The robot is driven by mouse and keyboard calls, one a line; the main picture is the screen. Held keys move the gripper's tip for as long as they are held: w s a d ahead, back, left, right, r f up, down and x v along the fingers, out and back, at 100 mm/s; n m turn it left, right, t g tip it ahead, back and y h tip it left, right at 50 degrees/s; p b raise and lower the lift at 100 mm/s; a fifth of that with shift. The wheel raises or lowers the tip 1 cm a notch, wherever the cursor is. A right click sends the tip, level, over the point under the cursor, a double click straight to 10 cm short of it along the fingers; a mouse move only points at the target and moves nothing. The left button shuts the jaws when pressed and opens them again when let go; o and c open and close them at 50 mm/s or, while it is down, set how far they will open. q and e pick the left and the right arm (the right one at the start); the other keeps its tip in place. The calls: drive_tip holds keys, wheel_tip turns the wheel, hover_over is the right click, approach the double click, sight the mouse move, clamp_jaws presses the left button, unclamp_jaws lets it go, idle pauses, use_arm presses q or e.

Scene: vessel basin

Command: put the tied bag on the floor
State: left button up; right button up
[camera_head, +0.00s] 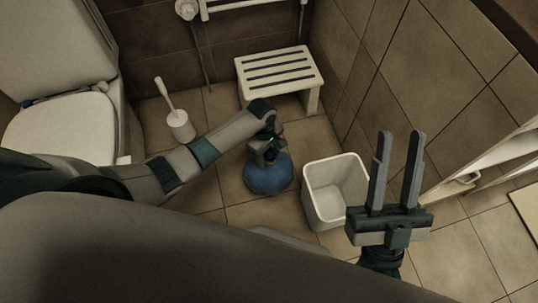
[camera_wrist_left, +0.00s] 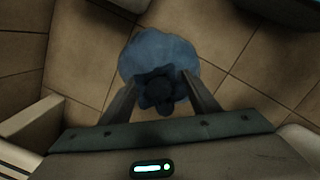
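The tied bag (camera_head: 268,177) is blue and round, with a bunched dark knot on top. It appears to rest on the tiled floor, left of the white bin. My left gripper (camera_head: 268,146) points down right above it. In the left wrist view the bag (camera_wrist_left: 160,55) lies beneath the fingers, and its knot sits between the spread fingertips of the left gripper (camera_wrist_left: 160,82). The fingers look apart; contact with the knot is hard to judge. My right gripper (camera_head: 398,140) is open and empty, raised at the right.
An empty white bin (camera_head: 312,205) stands just right of the bag. A white slatted stool (camera_head: 290,66) is behind it. A toilet brush in its holder (camera_head: 181,127) and a toilet (camera_head: 70,125) are at the left. Bare floor tiles (camera_head: 225,105) show between brush and stool.

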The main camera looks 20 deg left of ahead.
sight(268, 151)
use_arm(q)
drive_tip(key=shift+r, duration=0.15)
drive_tip(key=shift+r, duration=0.3)
drive_tip(key=r, duration=0.1)
drive_tip(key=r+p, duration=0.1)
drive_tip(key=r, duration=0.1)
drive_tip(key=r+p, duration=0.1)
drive_tip(key=r, duration=0.1)
drive_tip(key=shift+w+a, duration=0.1)
drive_tip(key=shift+a, duration=0.2)
drive_tip(key=r, duration=0.2)
drive_tip(key=r+p, duration=0.1)
drive_tip(key=r, duration=0.1)
drive_tip(key=r+p, duration=0.1)
drive_tip(key=shift+w+a+r, duration=0.15)
drive_tip(key=shift+a+r, duration=0.15)
drive_tip(key=shift+r, duration=0.1)
drive_tip(key=shift+r+p, duration=0.3)
use_arm(e)
drive_tip(key=w+a+f+g+h, duration=0.2)
drive_tip(key=f+g, duration=0.6)
drive_tip(key=f, duration=0.4)
drive_tip(key=shift+w+f, duration=0.2)
drive_tip(key=shift+w, duration=0.45)
